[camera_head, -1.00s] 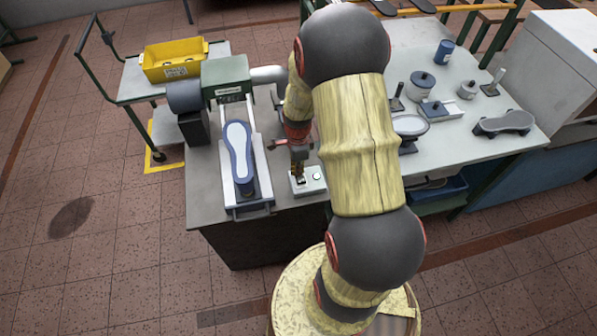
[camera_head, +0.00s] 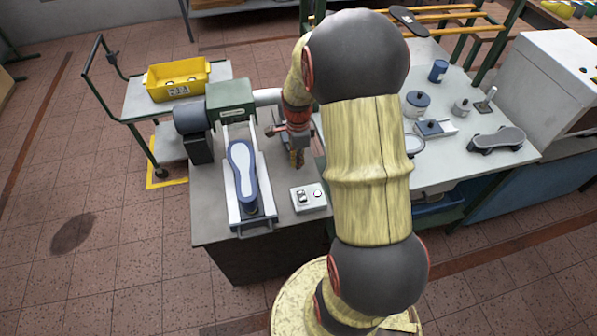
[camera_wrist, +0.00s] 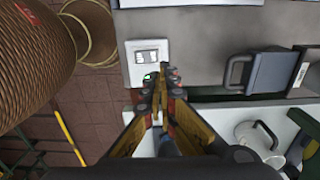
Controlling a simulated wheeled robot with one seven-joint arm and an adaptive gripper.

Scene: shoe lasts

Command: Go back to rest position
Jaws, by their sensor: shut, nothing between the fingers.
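My gripper (camera_head: 297,162) is shut and empty, pointing down over the grey bench, just behind a small white control box (camera_head: 308,198). In the wrist view my gripper's fingertips (camera_wrist: 160,72) are together, near the edge of the control box (camera_wrist: 147,50), which has a rocker switch and a small green light. I see a gap between gripper and box in the head view. My arm rises in front of the bench and hides part of it.
A machine holds a blue-rimmed shoe last (camera_head: 242,170) left of the gripper. A yellow crate (camera_head: 177,92) sits on a cart behind.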

